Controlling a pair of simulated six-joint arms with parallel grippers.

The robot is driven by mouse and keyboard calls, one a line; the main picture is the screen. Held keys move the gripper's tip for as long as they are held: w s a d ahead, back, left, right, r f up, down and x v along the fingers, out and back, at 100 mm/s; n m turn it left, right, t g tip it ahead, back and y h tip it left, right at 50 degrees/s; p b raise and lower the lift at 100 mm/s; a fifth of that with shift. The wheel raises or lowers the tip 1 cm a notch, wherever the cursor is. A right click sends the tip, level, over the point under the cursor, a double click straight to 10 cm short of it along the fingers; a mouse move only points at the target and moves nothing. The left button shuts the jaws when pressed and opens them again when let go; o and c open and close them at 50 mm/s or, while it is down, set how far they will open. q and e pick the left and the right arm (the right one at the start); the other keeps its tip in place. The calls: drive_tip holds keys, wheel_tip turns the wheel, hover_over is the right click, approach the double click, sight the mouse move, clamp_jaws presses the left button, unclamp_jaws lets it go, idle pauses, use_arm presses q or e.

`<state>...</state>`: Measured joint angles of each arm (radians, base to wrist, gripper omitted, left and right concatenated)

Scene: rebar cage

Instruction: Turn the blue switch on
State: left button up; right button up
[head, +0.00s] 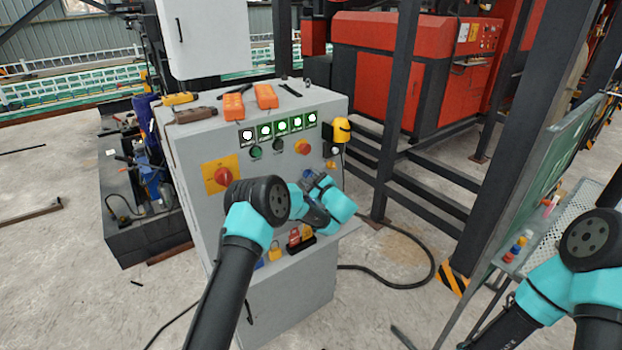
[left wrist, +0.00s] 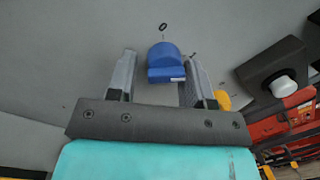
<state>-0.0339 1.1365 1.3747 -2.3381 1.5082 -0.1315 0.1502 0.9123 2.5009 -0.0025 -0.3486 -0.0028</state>
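The blue switch (left wrist: 165,62) shows in the left wrist view, on a grey panel, with a "0" mark (left wrist: 163,26) above it. My left gripper (left wrist: 162,70) is open, with one finger on each side of the switch; a gap shows on the left, and the right finger is close to it. Whether either finger touches it I cannot tell. In the head view my left gripper (head: 318,182) is at the front of the grey control cabinet (head: 240,285), and the switch is mostly hidden there. My right arm shows at the right edge, its gripper out of view.
The cabinet front has lit green indicators (head: 282,124), a red rotary switch on a yellow plate (head: 221,175) and a red knob (head: 302,147). Orange devices (head: 266,96) lie on top. Padlocks (head: 275,250) sit below. A dark steel post (head: 398,110) stands to the right.

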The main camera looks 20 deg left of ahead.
use_arm(q)
drive_tip(key=shift+o, duration=1.1)
drive_tip(key=shift+r, duration=0.1)
drive_tip(key=shift+d, duration=0.1)
drive_tip(key=v, duration=1.7)
drive_tip(key=shift+s, duration=0.1)
